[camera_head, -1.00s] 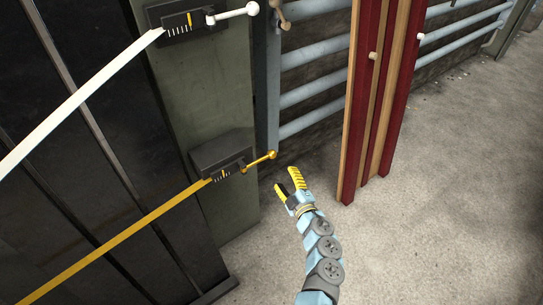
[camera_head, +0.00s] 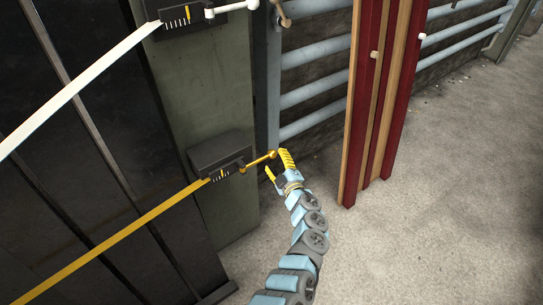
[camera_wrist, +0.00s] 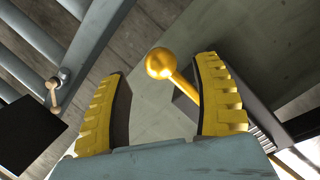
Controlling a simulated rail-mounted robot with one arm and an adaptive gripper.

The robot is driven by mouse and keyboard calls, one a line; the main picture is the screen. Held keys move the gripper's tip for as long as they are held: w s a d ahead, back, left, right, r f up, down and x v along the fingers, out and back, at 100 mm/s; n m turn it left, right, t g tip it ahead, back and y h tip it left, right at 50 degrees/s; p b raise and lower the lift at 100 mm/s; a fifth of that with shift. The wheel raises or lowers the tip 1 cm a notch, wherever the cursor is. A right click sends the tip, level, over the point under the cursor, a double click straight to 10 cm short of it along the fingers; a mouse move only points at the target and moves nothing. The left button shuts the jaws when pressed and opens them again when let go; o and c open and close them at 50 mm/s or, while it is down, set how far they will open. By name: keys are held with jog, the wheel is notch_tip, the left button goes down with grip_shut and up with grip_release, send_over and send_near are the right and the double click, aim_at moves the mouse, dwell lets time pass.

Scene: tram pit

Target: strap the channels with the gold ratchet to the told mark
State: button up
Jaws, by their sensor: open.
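The gold ratchet (camera_head: 220,158) is a dark box low on the grey-green post, with a scale, a yellow pointer and a gold lever ending in a ball (camera_head: 271,155). A gold strap (camera_head: 120,237) runs from it down left across the dark channels (camera_head: 95,150). My gripper (camera_head: 278,165) is open at the lever's ball end. In the wrist view the gold ball and lever (camera_wrist: 160,63) stand between the two yellow fingers, nearer the right finger. Whether a finger touches the lever cannot be told. The scale is too small to read exactly.
A second ratchet (camera_head: 188,18) with a white lever and white strap (camera_head: 80,88) sits higher on the post. Red and wooden boards (camera_head: 378,105) stand upright right of my gripper. Blue-grey rails (camera_head: 315,92) line the wall behind. The floor at right is clear.

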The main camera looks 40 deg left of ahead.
aim_at(274, 157)
jog(key=shift+b+x, duration=0.75)
jog(key=shift+x, duration=0.7)
jog(key=shift+w+a, duration=0.2)
jog(key=shift+a, duration=0.25)
grip_shut()
